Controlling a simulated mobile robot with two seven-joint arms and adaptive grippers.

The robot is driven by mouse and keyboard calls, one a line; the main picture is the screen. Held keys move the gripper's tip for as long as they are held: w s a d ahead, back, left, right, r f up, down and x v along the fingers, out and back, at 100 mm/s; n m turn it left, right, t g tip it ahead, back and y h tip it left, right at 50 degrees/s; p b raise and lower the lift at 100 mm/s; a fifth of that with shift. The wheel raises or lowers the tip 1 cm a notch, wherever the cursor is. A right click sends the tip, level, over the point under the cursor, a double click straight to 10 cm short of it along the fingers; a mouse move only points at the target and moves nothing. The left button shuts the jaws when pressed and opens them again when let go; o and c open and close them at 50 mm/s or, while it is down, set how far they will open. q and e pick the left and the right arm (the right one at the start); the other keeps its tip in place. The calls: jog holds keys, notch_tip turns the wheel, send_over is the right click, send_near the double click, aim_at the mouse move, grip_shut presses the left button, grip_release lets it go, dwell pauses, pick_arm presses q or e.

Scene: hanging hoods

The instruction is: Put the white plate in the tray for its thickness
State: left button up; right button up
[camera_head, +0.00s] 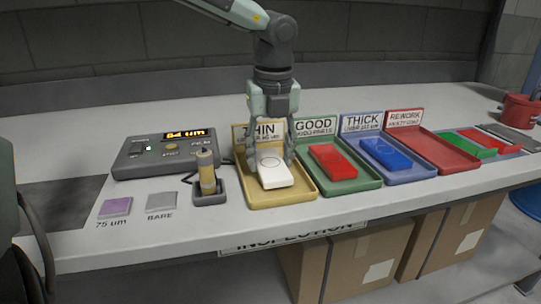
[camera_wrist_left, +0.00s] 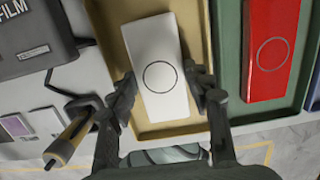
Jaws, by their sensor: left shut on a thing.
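The white plate (camera_head: 274,171) with a ring mark is in the yellow tray (camera_head: 286,200) labelled THIN. My left gripper (camera_head: 270,155) is over that tray, with its fingers on either side of the plate. In the left wrist view the gripper (camera_wrist_left: 161,95) is shut on the white plate (camera_wrist_left: 158,60), which lies between the two fingers over the yellow tray floor (camera_wrist_left: 180,128). Whether the plate rests on the tray floor cannot be told. The film gauge (camera_head: 165,150) reads 84 um. My right gripper does not show.
A red plate (camera_head: 333,161) is in the green GOOD tray (camera_head: 354,184), and a blue plate (camera_head: 386,153) is in the blue THICK tray (camera_head: 409,176). The red REWORK tray (camera_head: 447,154) is empty. The probe (camera_head: 206,172) stands in its holder left of the yellow tray.

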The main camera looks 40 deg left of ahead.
pick_arm(q)
jog(key=shift+f+b, duration=0.3)
jog(key=shift+b, duration=0.05)
jog(key=o, duration=1.4)
jog(key=shift+c, duration=0.2)
jog(key=shift+r, duration=0.1)
notch_tip(320, 180, up, 12)
jog(key=s+d, duration=0.1)
